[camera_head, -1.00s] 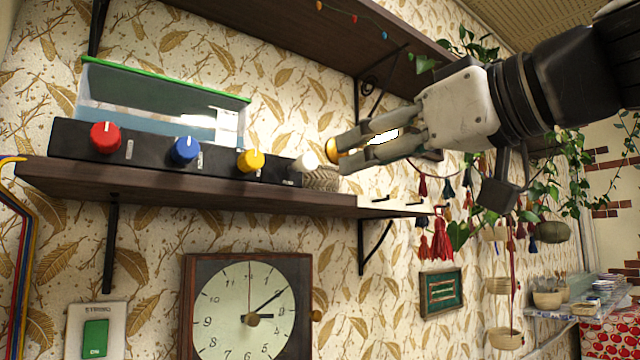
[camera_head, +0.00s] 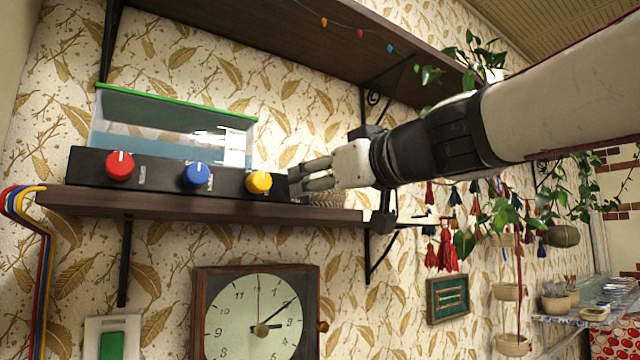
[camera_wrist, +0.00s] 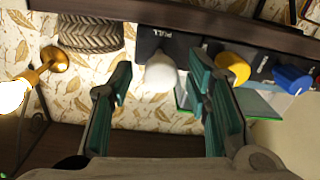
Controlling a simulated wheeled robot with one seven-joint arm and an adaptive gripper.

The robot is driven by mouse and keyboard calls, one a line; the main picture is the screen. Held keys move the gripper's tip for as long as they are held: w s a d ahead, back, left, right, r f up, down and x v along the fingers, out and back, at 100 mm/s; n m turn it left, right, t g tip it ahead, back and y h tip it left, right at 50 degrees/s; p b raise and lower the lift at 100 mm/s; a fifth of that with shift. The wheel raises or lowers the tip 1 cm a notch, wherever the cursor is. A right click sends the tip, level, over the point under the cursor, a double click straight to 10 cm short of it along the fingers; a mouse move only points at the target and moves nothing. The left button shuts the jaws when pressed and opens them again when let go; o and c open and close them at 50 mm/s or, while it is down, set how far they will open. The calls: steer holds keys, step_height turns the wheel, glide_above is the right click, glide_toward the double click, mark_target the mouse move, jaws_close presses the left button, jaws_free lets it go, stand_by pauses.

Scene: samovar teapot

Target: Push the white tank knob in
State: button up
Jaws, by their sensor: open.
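The white knob (camera_wrist: 161,73) shows in the wrist view on the black panel (camera_wrist: 185,48), beside a "PULL" label. It sits ahead of and between the fingers of my open gripper (camera_wrist: 162,90); no finger is clearly touching it. In the head view my gripper (camera_head: 302,176) is at the right end of the panel (camera_head: 80,170) and hides the white knob. The water tank (camera_head: 170,128) with a green rim stands behind the panel.
Red (camera_head: 120,166), blue (camera_head: 196,176) and yellow (camera_head: 258,182) knobs line the panel. A woven basket (camera_wrist: 90,32) and a lit brass lamp (camera_wrist: 52,60) are close by. The shelf (camera_head: 200,205) runs below; another shelf (camera_head: 250,22) hangs above.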

steer(key=shift+w+a, duration=0.2)
steer(key=shift+w, duration=0.05)
jaws_close()
steer(key=shift+b+x, duration=0.95)
steer(key=shift+x, duration=0.4)
steer(key=shift+d, duration=0.1)
steer(key=shift+c, duration=1.9)
jaws_free()
steer(key=o, duration=0.4)
steer(key=shift+w, duration=0.15)
